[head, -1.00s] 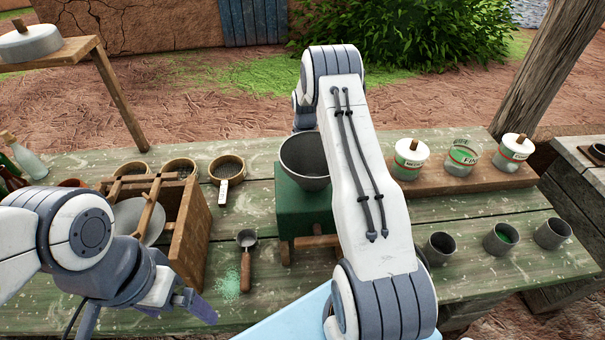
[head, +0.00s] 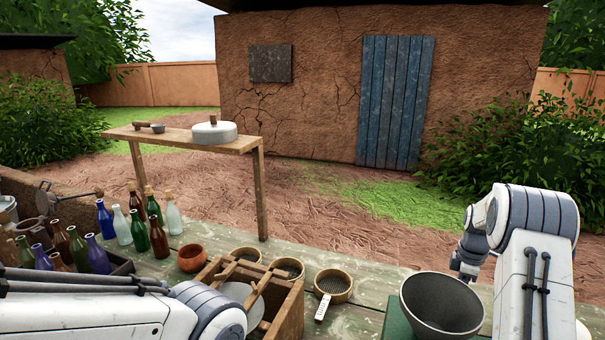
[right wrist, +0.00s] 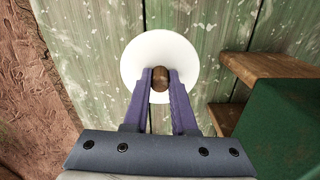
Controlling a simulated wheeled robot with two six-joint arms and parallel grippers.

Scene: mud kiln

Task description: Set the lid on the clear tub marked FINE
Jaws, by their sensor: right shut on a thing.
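The round white lid (right wrist: 184,55) with a brown wooden knob (right wrist: 160,77) shows in the right wrist view over the green bench boards. My right gripper (right wrist: 160,73) is shut on the knob. I cannot tell whether the lid touches the bench or hangs above it. The clear tub marked FINE is outside both current views. In the head view my right arm shows at the right, but its jaws do not. My left arm comes in at the lower left, with its gripper out of view.
A green block (right wrist: 284,128) and a wooden ledge (right wrist: 268,72) are right of the lid. The head view shows a grey bowl (head: 440,303), round sieves (head: 333,285), a wooden crate (head: 290,318), several bottles (head: 158,238) and a shelf (head: 180,141) holding a lidded pan (head: 214,133).

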